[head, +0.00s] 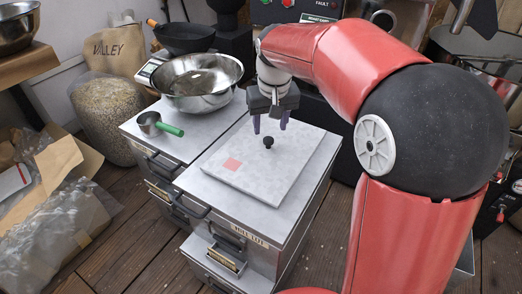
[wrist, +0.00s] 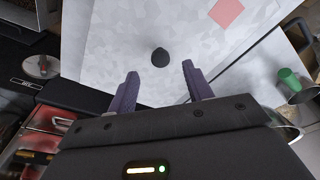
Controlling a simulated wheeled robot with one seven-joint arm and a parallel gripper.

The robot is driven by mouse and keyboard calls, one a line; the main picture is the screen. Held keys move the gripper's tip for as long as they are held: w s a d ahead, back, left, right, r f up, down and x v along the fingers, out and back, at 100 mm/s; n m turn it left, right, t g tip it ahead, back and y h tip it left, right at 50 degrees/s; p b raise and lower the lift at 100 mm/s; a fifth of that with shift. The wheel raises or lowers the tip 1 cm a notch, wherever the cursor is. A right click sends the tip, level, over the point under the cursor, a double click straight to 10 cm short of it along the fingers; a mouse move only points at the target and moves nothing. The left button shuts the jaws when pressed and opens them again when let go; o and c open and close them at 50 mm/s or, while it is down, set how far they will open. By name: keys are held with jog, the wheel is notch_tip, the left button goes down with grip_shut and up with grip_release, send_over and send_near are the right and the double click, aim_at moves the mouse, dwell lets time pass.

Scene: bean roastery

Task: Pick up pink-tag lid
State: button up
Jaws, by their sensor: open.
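The pink-tag lid (head: 255,180) is a flat, pale grey square panel with a pink square tag near its left corner and a small black knob (head: 268,142) at its middle. It lies on top of a grey metal drawer cabinet. My gripper (head: 270,124) is above the lid, by its far side, with its purple fingers pointing down. In the wrist view, the two fingers (wrist: 158,78) are apart and empty. The knob shows there just ahead of the fingertips (wrist: 160,57), not between them. The pink tag is also in the wrist view (wrist: 226,12).
A steel bowl (head: 200,84) and a green-handled scoop (head: 160,125) sit on the neighbouring cabinet to the left. A black pan (head: 185,38) stands behind the bowl. A bean sack (head: 108,110) and crumpled bags are on the wooden floor at left.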

aim_at(268, 139)
jog(key=f, duration=0.2)
jog(key=w+f, duration=0.1)
jog(key=f, duration=0.2)
jog(key=shift+a+b, duration=0.1)
jog(key=shift+b, duration=0.2)
jog(key=shift+c, duration=0.4)
grip_shut()
